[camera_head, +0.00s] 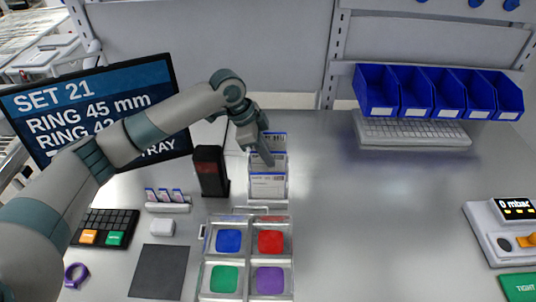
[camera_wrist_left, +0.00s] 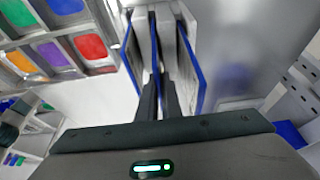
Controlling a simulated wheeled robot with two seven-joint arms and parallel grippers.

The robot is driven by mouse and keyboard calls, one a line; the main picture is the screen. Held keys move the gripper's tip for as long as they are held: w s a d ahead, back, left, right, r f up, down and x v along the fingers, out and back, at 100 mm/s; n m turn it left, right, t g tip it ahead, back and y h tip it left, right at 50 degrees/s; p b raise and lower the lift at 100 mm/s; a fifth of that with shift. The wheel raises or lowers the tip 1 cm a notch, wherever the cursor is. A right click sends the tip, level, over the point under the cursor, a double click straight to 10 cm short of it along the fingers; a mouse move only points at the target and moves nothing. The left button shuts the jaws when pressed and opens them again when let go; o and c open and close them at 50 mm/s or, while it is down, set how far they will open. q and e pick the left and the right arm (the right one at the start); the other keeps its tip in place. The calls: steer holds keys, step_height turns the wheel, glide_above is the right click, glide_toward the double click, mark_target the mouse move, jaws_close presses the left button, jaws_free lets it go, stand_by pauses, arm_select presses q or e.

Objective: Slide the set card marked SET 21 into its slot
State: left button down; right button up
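White set cards with blue edges stand upright in a holder (camera_head: 267,203) left of the table's middle; I cannot read their marks. My left gripper (camera_head: 267,160) reaches down from above among these cards. In the left wrist view, its two dark fingers (camera_wrist_left: 160,95) are close together on a thin blue-edged card (camera_wrist_left: 155,48). More blue-edged cards stand on both sides, one of them at the right (camera_wrist_left: 202,75). The screen (camera_head: 95,108) reads SET 21 and RING 45 mm; my left arm covers part of it. My right gripper is out of view.
A tray (camera_head: 246,258) with blue, red, green and purple compartments lies in front of the holder. A dark upright box (camera_head: 210,171) stands left of it. Blue bins (camera_head: 437,92) hang at the back right. The table's middle right is clear.

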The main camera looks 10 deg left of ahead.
arm_select(q)
steer(key=c, duration=1.3)
jaws_free()
steer(key=shift+r, duration=0.1)
steer(key=shift+r+p, duration=1.15)
steer(key=shift+p, duration=0.1)
steer(key=shift+r+p, duration=0.4)
steer(key=shift+r, duration=2.85)
